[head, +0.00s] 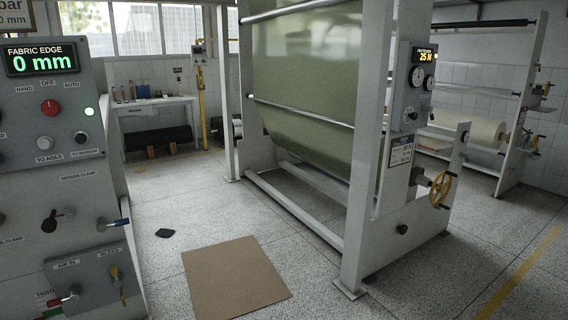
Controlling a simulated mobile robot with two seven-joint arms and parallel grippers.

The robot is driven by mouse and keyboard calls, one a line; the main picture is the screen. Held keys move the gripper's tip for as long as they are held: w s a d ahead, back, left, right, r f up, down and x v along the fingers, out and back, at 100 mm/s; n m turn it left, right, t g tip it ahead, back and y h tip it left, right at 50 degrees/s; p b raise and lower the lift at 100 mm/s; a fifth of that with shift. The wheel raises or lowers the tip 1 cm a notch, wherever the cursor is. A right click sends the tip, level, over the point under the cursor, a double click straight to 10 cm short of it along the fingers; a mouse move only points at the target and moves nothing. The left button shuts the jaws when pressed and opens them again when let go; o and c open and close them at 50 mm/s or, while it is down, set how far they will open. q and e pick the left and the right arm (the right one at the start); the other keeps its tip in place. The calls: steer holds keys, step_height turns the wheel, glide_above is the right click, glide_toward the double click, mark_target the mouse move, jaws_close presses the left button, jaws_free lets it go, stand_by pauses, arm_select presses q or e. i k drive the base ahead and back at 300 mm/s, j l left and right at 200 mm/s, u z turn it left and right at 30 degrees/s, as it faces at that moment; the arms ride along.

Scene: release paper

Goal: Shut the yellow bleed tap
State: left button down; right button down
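A small yellow tap (115,273) sits on the lower plate of the grey control cabinet (75,195) at the left, under a small label that seems to read BLEED. Its handle points roughly downward, tilted slightly; I cannot tell from this whether it is open or shut. Neither of my grippers is in view.
A brown board (235,278) lies on the floor. A roller frame with green fabric (305,85) stands right of it.

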mark_target(115, 272)
steer(key=u, duration=1.3)
